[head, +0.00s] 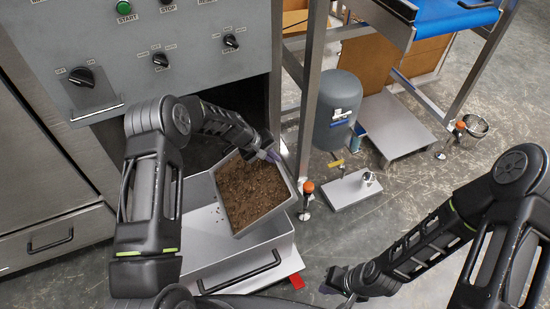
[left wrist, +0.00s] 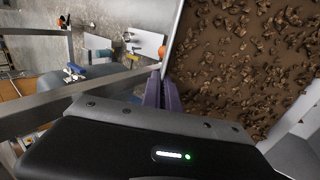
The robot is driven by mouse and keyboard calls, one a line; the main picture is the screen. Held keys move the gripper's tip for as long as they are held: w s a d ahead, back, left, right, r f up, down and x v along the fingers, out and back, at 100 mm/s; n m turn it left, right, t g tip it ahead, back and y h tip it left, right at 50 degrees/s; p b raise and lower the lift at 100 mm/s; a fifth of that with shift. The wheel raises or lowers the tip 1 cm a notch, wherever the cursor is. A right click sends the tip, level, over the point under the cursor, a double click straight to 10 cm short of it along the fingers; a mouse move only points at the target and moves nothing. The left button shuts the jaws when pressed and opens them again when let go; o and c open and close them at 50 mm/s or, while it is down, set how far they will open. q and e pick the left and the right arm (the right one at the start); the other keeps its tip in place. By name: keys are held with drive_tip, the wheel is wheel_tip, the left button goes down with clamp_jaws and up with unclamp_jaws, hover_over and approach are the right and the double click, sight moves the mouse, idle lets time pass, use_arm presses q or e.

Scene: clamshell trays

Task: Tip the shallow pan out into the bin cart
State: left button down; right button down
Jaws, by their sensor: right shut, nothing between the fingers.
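The shallow pan (head: 268,219) is a grey metal tray with a layer of brown crumbly material in it. It is over the bin cart (head: 282,246), a light grey open box with a black front handle, and hides part of its inside. My left gripper (head: 264,155) is at the pan's far rim. In the left wrist view its purple fingers (left wrist: 167,92) close on the pan's rim (left wrist: 175,40), with the crumbs still spread across the pan. My right gripper (head: 330,288) is shut and empty, low over the floor right of the cart.
A grey machine with knobs (head: 160,60) stands behind the cart, with a dark opening. A steel frame post (head: 308,100) with an orange-topped foot (head: 304,188) stands close to the pan's right. A grey cylinder (head: 338,108) and a small platform (head: 345,190) are farther right.

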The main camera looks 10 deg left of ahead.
use_arm(q)
drive_tip(key=shift+s+a+r+t+h, duration=0.25)
drive_tip(key=shift+a+r, duration=0.1)
drive_tip(key=shift+r, duration=0.25)
drive_tip(key=shift+s+a+r+t+h, duration=0.15)
drive_tip(key=shift+a+r+h, duration=0.15)
drive_tip(key=shift+r, duration=0.25)
drive_tip(key=shift+s+a+r+t+h, duration=0.2)
drive_tip(key=shift+s+a+r+h, duration=0.2)
drive_tip(key=shift+a+r, duration=0.2)
drive_tip(key=shift+s+a+r+t+h, duration=0.25)
drive_tip(key=shift+s+a+r, duration=0.15)
drive_tip(key=shift+a+r, duration=0.15)
idle(0.5)
drive_tip(key=shift+s+a+r+t+h, duration=0.2)
drive_tip(key=shift+s+a+r+h, duration=0.2)
drive_tip(key=shift+a+r, duration=0.15)
drive_tip(key=shift+s+a+r+t+h, duration=0.25)
drive_tip(key=shift+s+a+r, duration=0.2)
drive_tip(key=shift+a, duration=0.2)
drive_tip(key=shift+s+a+r+t+h, duration=0.2)
drive_tip(key=shift+s+a+r+h, duration=0.2)
drive_tip(key=shift+a+r, duration=0.15)
idle(0.5)
drive_tip(key=shift+s+a+r+t+h+b, duration=0.3)
drive_tip(key=shift+s+a+b, duration=0.2)
drive_tip(key=shift+a, duration=0.15)
drive_tip(key=shift+s+a+r+t+h+b, duration=0.25)
drive_tip(key=shift+s+a+b, duration=0.15)
drive_tip(key=shift+a, duration=0.2)
